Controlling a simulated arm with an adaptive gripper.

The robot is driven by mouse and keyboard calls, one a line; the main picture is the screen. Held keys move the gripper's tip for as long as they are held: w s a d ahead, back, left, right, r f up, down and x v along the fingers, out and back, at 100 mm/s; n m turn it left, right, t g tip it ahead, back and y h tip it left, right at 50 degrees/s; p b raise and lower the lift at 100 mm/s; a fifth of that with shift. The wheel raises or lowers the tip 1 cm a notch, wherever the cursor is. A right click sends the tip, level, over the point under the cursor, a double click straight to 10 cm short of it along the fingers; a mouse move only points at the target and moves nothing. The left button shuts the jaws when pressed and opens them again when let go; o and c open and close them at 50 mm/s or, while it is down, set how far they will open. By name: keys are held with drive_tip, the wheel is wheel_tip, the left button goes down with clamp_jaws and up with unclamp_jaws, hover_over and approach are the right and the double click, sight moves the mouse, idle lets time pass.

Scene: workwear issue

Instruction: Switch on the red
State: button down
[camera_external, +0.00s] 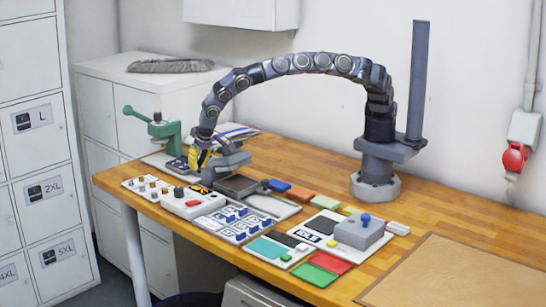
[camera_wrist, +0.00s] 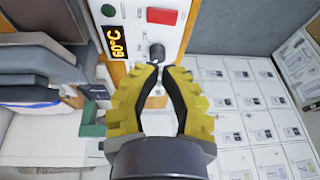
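A red switch (camera_wrist: 162,16) sits on a white control panel (camera_wrist: 142,13) beside an orange 60°C display (camera_wrist: 118,41). A dark round knob (camera_wrist: 157,53) is on the same panel, below the red switch in the wrist view. In the external view the red switch (camera_external: 193,203) is at the near side of the white box (camera_external: 172,204), with the knob (camera_external: 179,191) behind it. My gripper (camera_wrist: 159,70) has yellow fingers with a gap between the tips, and nothing shows in it. Its tips are nearest the knob; touching cannot be told. In the external view my gripper (camera_external: 197,158) is above the table behind the box.
A panel with blue switches (camera_external: 230,221) lies right of the box. Coloured pads, including a red one (camera_external: 325,263), lie further right. A green clamp-like tool (camera_external: 158,128) stands behind left. A red wall plug (camera_external: 514,157) hangs at right. The table's back right is clear.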

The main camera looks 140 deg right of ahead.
drive_tip(key=shift+s+v, duration=0.15)
drive_tip(key=shift+v, duration=0.65)
drive_tip(key=shift+s+v, duration=0.15)
drive_tip(key=shift+v, duration=0.65)
